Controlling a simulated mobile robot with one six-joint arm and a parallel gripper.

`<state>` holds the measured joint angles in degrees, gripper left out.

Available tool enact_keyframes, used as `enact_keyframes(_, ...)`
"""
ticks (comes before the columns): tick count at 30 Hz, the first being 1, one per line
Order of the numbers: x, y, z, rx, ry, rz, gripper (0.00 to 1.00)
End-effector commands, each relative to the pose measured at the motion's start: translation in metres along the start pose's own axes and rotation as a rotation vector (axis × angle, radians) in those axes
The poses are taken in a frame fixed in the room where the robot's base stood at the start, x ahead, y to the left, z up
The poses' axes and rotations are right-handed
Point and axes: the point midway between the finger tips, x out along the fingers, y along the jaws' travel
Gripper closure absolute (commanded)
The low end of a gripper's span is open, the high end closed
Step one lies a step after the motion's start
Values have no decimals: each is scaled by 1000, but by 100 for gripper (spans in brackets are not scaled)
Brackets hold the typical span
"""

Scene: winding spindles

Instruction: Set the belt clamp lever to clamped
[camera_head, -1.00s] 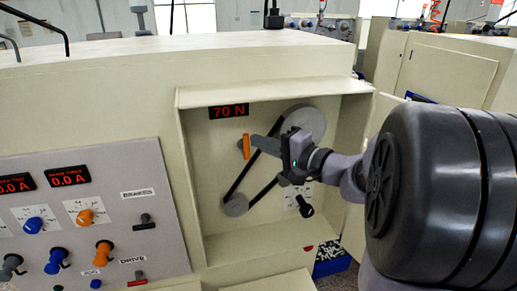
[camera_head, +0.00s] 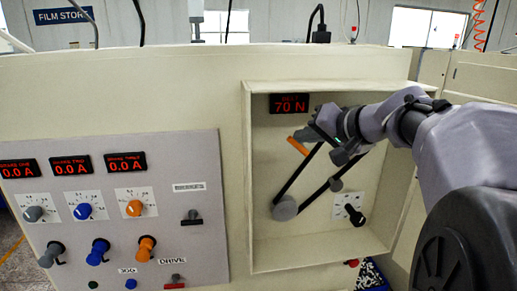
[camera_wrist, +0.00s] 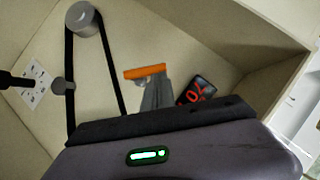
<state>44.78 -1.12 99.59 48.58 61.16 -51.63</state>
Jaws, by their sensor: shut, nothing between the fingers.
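In the recessed bay, a black-knobbed lever (camera_head: 354,215) sits on a white marked plate (camera_head: 348,203), its knob pointing down and right. An orange bar (camera_head: 298,146) lies slantwise at the upper left; it also shows in the wrist view (camera_wrist: 145,72). No label that I can read says which is the belt clamp lever. My gripper (camera_head: 312,134) is shut and empty, its grey fingers right beside the orange bar. I cannot tell whether they touch it. A dark belt (camera_head: 300,180) runs over a grey pulley (camera_head: 285,208); its upper end is hidden behind my gripper.
A red display (camera_head: 289,103) reading 70 N hangs above the orange bar. The bay's side walls and top edge surround my gripper closely. A control panel (camera_head: 215,255) with several knobs is left of the bay.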

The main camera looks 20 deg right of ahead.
Motion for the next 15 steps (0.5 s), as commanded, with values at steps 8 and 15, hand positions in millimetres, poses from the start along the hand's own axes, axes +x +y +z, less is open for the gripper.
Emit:
enact_keyframes(8, 8, -4, 10, -221, -1, 141, 100)
enact_keyframes(15, 14, -8, 18, -394, -1, 256, 100)
